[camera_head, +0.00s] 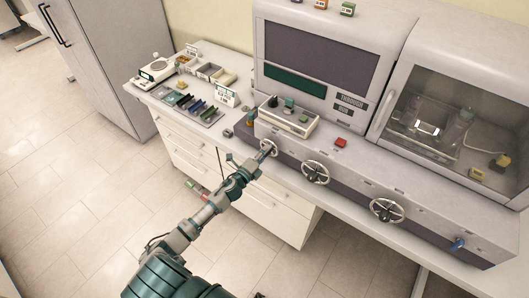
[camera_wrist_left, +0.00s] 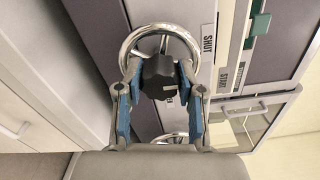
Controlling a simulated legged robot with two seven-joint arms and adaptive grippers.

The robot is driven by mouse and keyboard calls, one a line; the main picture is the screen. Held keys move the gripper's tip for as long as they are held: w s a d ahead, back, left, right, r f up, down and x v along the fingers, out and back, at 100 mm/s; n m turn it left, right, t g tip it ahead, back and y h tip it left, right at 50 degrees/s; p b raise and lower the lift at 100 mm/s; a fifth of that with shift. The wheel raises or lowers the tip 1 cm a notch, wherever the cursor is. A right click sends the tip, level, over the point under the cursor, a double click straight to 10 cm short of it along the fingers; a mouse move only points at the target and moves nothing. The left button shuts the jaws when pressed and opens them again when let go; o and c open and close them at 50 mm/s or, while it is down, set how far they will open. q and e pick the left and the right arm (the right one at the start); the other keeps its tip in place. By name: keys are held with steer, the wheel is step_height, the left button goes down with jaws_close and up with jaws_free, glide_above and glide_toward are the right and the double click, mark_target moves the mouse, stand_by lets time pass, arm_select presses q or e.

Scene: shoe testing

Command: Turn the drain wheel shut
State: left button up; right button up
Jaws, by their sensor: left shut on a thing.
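Three metal handwheels sit along the front of the grey machine. My left gripper (camera_head: 266,152) is at the leftmost wheel (camera_head: 272,144). In the left wrist view this wheel shows as a shiny ring (camera_wrist_left: 158,29) with a dark knob-like hub (camera_wrist_left: 160,76). The left gripper (camera_wrist_left: 157,88) has its blue-padded fingers on either side of the hub and is shut on the wheel. A "SHUT" label (camera_wrist_left: 208,44) is beside it. I cannot read which wheel is marked drain. My right gripper is not in view.
The middle wheel (camera_head: 315,172) and right wheel (camera_head: 386,210) are further along the same front. White drawers (camera_head: 262,203) are below.

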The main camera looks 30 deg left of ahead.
arm_select(q)
steer(key=shift+f, duration=0.2)
stand_by(0.4)
steer(key=o, duration=0.9)
steer(key=shift+o, duration=1.2)
steer(key=shift+w+a, duration=0.1)
steer(key=s+a, duration=0.1)
steer(key=s, duration=1.1)
steer(key=shift+f, duration=0.1)
